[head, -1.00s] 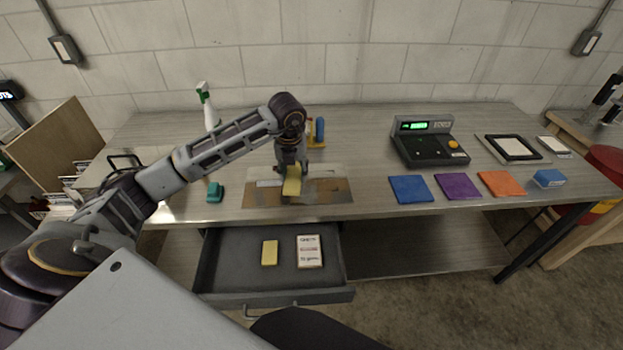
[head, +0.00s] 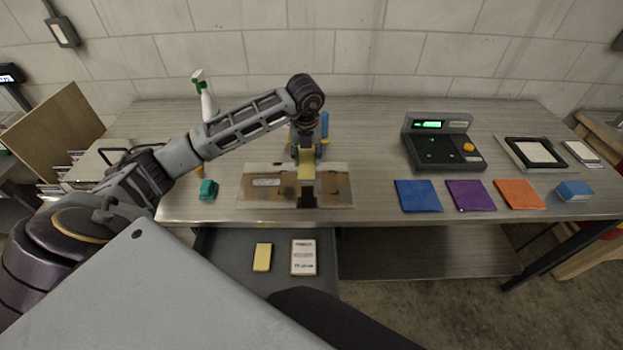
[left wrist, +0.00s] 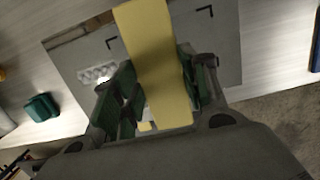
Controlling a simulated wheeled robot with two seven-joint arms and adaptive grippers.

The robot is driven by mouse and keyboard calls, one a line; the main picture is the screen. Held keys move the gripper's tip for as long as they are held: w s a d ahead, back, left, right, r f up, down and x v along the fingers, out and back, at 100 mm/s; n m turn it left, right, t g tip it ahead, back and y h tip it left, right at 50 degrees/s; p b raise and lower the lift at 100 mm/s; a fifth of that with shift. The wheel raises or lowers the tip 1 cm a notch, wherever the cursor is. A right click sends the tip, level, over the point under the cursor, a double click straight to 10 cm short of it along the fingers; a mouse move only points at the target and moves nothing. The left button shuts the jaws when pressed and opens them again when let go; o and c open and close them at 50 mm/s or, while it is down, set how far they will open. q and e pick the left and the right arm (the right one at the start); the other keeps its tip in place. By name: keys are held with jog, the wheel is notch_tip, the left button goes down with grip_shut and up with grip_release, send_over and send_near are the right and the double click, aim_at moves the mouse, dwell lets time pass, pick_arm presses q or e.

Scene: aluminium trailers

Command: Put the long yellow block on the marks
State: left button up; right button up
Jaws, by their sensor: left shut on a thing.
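My left gripper (head: 306,152) is shut on the long yellow block (head: 306,169), which also shows in the left wrist view (left wrist: 156,62) between the green-padded fingers (left wrist: 160,88). The block is over the back-middle part of a metallic plate (head: 265,195) on the bench. I cannot tell whether it touches the plate. In the left wrist view, black corner marks (left wrist: 112,42) show on the plate (left wrist: 75,60) to both sides of the block; the block hides the plate between them. My right gripper is not in view.
An open drawer (head: 220,250) below holds a shorter yellow block (head: 262,257) and a white labelled card (head: 303,257). A teal object (head: 208,189) and spray bottle (head: 207,103) stand left. A scale (head: 440,145) and blue, purple and orange squares (head: 418,196) lie right.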

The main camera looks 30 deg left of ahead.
pick_arm(q)
jog(key=shift+w, duration=0.35)
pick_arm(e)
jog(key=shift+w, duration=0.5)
pick_arm(q)
jog(key=p, duration=0.1)
send_over(308, 182)
jog(key=shift+s+d+f, duration=0.1)
jog(key=shift+f, duration=1.45)
jog(key=shift+s+d+f, duration=0.1)
jog(key=shift+f, duration=1.45)
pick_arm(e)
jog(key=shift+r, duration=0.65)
pick_arm(q)
jog(key=shift+f+p, duration=0.55)
jog(key=shift+f, duration=1.3)
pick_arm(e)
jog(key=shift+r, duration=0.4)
pick_arm(q)
jog(key=shift+f, duration=0.15)
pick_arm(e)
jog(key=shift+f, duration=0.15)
pick_arm(q)
jog(key=o, duration=0.7)
jog(key=shift+o, duration=0.2)
